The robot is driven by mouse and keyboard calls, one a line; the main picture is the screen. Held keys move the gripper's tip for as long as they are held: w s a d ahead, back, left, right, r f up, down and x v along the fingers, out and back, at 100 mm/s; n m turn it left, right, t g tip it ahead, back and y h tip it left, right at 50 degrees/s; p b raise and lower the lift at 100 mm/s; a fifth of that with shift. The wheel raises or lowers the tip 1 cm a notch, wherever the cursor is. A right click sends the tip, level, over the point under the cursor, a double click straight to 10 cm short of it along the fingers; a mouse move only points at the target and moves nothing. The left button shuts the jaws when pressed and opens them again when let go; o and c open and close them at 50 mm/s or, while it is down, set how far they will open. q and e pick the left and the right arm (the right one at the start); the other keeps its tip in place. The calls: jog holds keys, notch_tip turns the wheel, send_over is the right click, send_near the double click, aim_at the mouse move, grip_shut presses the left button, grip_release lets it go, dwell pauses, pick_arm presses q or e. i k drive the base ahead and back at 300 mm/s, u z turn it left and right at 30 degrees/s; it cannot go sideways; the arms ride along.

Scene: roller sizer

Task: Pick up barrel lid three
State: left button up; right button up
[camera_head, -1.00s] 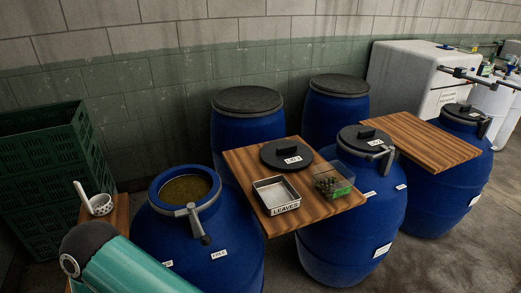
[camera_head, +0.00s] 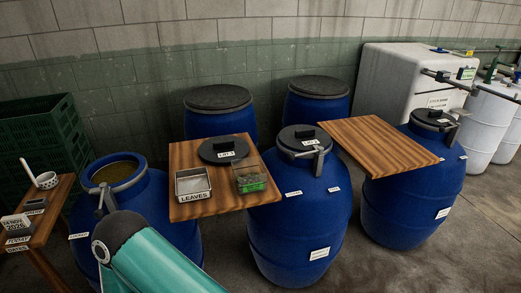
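Several black lids show, and I cannot read a number three on any. One loose black lid (camera_head: 222,150) with a white label lies on a wooden board between barrels. A black lid with a grip block and grey clamp ring (camera_head: 303,139) sits on the middle blue barrel (camera_head: 300,225). A similar lid (camera_head: 433,118) sits on the right blue barrel (camera_head: 415,195). The left blue barrel (camera_head: 160,215) is open, with brownish contents. A teal arm link of mine with a dark cap crosses in front of it. Neither of my grippers shows.
The wooden board (camera_head: 185,155) also bears a metal tray labelled LEAVES (camera_head: 192,184) and a clear box (camera_head: 250,179). A second board (camera_head: 375,143) is bare. A small table (camera_head: 40,235) with a ladle stands left, by green crates (camera_head: 40,135). Two lidded barrels stand behind.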

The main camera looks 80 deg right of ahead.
aim_at(220, 150)
jog(key=z, duration=0.1)
jog(key=k, duration=1.25)
jog(key=z, duration=1.05)
jog(key=i, duration=0.95)
jog(key=z, duration=0.05)
